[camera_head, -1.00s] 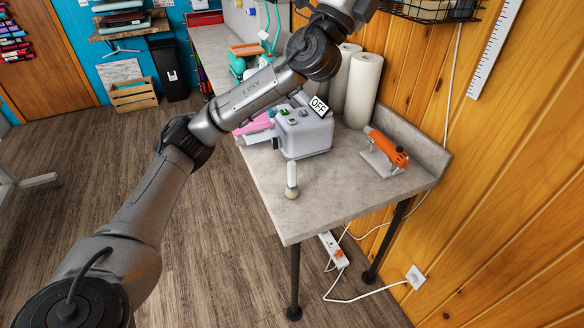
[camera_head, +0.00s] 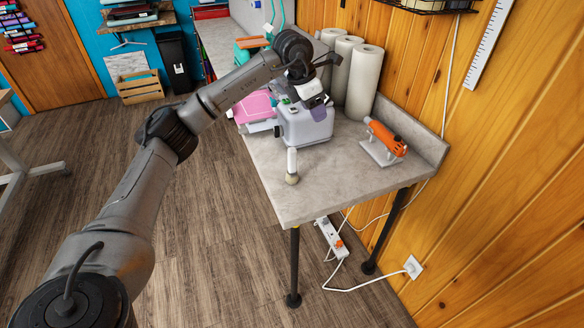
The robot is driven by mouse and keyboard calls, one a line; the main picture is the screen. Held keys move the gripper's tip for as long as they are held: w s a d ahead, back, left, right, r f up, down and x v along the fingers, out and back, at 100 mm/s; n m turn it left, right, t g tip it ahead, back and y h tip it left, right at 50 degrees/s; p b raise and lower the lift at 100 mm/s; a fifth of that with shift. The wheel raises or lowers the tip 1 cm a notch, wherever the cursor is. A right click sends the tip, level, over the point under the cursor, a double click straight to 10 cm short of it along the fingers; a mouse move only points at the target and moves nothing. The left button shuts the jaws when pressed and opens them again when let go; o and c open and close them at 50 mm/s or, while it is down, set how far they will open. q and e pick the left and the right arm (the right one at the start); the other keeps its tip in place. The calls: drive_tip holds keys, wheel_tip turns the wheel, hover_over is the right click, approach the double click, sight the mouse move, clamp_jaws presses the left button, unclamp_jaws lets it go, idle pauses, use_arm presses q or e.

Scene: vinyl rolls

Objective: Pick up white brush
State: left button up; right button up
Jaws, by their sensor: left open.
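The white brush (camera_head: 292,166) is near the left edge of the grey worktable (camera_head: 340,185). It has a white handle and a rounded beige head that points toward the front of the table. My left gripper (camera_head: 316,100) is above and behind the brush, over the grey box-like machine (camera_head: 305,125). It is open, small in the view and seen partly from behind, and it is apart from the brush. My right gripper is not in view.
An orange tool (camera_head: 386,137) on a stand is at the table's right. White rolls (camera_head: 364,84) stand behind the machine by the wooden wall. A pink item (camera_head: 254,106) lies left of the machine. The front of the tabletop is clear.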

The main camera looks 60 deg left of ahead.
sight(292, 149)
use_arm(q)
drive_tip(key=s+f+g, duration=0.1)
drive_tip(key=s+f, duration=0.1)
drive_tip(key=s+a+f+g+b, duration=0.1)
drive_tip(key=f, duration=0.2)
drive_tip(key=s+f+g+y+b, duration=0.1)
drive_tip(key=s+f, duration=0.1)
drive_tip(key=shift+s+a+f+g, duration=0.2)
drive_tip(key=shift+s+g, duration=0.1)
drive_tip(key=shift+g, duration=0.1)
drive_tip(key=shift+s+d+f+p, duration=0.1)
drive_tip(key=shift+f+p, duration=0.05)
drive_tip(key=shift+f, duration=1.75)
drive_tip(key=shift+d+f+p, duration=0.1)
drive_tip(key=shift+f+p, duration=0.05)
drive_tip(key=shift+f, duration=1.7)
drive_tip(key=shift+c, duration=0.3)
drive_tip(key=c, duration=0.9)
